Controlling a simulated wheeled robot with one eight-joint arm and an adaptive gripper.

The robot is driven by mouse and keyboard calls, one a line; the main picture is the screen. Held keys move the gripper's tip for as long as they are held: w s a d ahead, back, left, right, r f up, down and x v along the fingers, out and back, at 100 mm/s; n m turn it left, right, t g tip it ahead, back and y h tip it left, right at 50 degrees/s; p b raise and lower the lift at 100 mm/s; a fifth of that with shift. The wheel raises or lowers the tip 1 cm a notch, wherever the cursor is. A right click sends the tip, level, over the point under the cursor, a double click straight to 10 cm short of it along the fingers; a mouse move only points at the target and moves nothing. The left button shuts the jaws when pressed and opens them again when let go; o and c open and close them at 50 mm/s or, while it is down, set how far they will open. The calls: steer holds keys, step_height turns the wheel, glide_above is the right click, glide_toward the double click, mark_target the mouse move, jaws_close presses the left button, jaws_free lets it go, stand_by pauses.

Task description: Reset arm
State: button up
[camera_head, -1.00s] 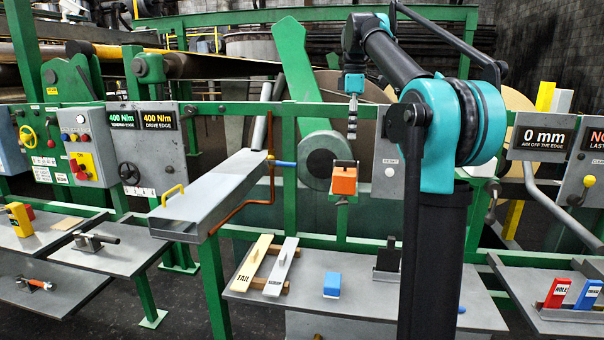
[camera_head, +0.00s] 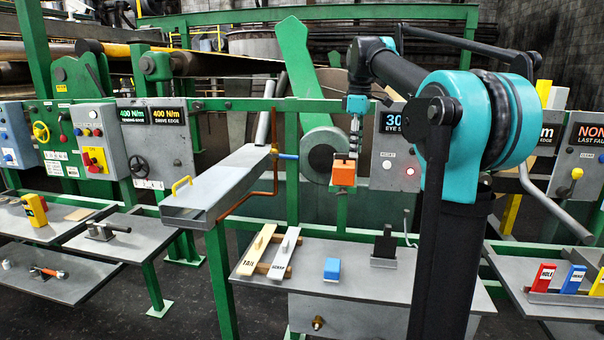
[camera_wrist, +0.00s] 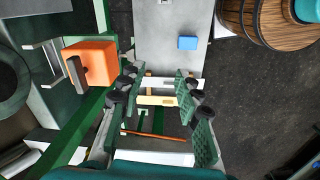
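The gripper's tips are too small to judge in the head view.
A grey shelf (camera_head: 300,255) below carries a cream block (camera_head: 257,250), a white block (camera_head: 285,253), a blue block (camera_head: 332,269) and a dark holder (camera_head: 385,247). A grey tray (camera_head: 230,185) juts out at left. A barrel (camera_wrist: 270,20) shows in the wrist view.

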steer(key=s+d+f+m+t, duration=0.1)
steer(key=s+f+m, duration=0.3)
steer(key=s+f, duration=0.5)
steer(key=s+d+f+m+t, duration=0.1)
steer(key=s+f+m, duration=0.4)
steer(key=f, duration=1.2)
steer(key=s+d+f+m+t, duration=0.1)
steer(key=s+f+m, duration=0.3)
steer(key=s+f, duration=0.9)
steer(key=shift+s+t, duration=0.3)
steer(key=shift+s, duration=0.15)
